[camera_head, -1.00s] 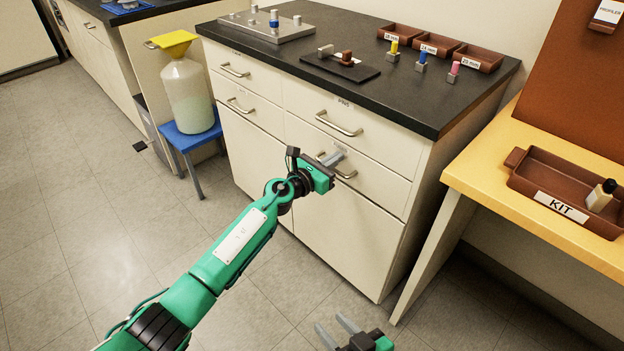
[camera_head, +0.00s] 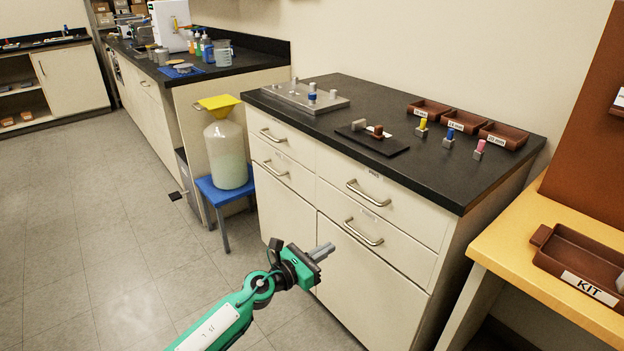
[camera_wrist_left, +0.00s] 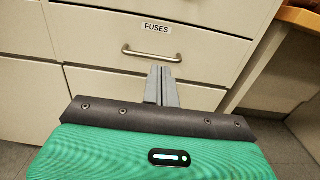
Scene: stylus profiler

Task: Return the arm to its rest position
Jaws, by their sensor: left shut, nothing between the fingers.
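My left arm comes in from the bottom of the head view. Its gripper (camera_head: 322,251) is shut and empty, in front of the cream cabinet (camera_head: 366,272) and apart from its drawer handles as far as I can tell. In the left wrist view the two grey fingers (camera_wrist_left: 161,86) lie together, with the "FUSES" drawer (camera_wrist_left: 195,50) and its handle behind them. All drawers of the cabinet look closed. My right gripper is not in the head view now.
The black cabinet top (camera_head: 330,131) holds a metal plate with pegs (camera_head: 300,98), a dark pad (camera_head: 372,139), several coloured pegs and brown trays (camera_head: 463,120). A carboy (camera_head: 228,158) stands on a blue stool (camera_head: 226,194). A yellow bench with a KIT tray (camera_head: 590,291) is at right. Open floor lies left.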

